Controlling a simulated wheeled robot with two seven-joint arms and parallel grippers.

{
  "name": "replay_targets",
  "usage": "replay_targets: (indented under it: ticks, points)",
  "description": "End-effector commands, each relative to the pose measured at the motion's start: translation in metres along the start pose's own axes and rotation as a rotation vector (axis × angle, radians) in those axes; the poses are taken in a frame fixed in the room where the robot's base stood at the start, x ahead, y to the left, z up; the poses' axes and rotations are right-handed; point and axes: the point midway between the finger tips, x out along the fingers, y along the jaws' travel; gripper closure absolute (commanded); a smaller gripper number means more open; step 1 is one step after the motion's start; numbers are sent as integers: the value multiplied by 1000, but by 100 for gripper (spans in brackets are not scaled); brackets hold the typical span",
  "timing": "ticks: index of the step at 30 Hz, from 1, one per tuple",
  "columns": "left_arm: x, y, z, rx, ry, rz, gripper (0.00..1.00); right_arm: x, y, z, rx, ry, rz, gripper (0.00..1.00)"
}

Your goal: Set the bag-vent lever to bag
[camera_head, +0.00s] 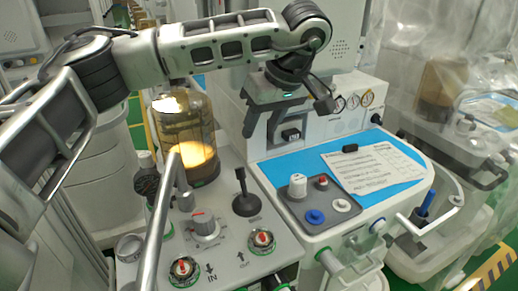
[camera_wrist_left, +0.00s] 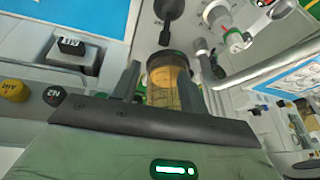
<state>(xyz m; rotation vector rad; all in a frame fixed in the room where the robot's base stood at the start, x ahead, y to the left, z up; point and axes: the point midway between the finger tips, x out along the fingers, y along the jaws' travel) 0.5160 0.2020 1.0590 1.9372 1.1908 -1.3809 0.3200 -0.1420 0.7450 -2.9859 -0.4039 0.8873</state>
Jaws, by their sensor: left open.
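A small dark block (camera_head: 292,133) with white marks sits on the pale front of the machine; its lettering is too small to read. It also shows in the left wrist view (camera_wrist_left: 72,46), left of my fingers. A black upright lever (camera_head: 243,190) on a round base stands on the grey panel; I cannot tell which of the two is the bag-vent lever. My left gripper (camera_head: 284,122) is open and empty, its fingers spread in front of the machine's face. In the left wrist view my fingers (camera_wrist_left: 158,88) are apart with the amber canister beyond. My right gripper is out of view.
A glass canister (camera_head: 190,135) glowing amber stands left of my gripper. A metal tube (camera_head: 155,235) rises over the knob panel. A blue worktop (camera_head: 270,170) carries papers (camera_head: 372,168) and a grey tray of knobs (camera_head: 318,210). Another cart is at right.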

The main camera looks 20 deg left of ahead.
Motion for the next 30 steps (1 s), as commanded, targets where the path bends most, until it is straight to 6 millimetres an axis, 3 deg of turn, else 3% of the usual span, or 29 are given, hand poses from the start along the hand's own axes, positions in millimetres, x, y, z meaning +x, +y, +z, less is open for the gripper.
replay_targets:
  ticks: [8, 21, 30]
  points:
    - [43, -2, 0, -1, -2, -7, 57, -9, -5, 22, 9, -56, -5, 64]
    - [133, -2, 0, -1, -1, -5, 57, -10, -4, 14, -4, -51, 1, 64]
    - [157, -1, 0, -1, 0, -2, 57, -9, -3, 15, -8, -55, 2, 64]
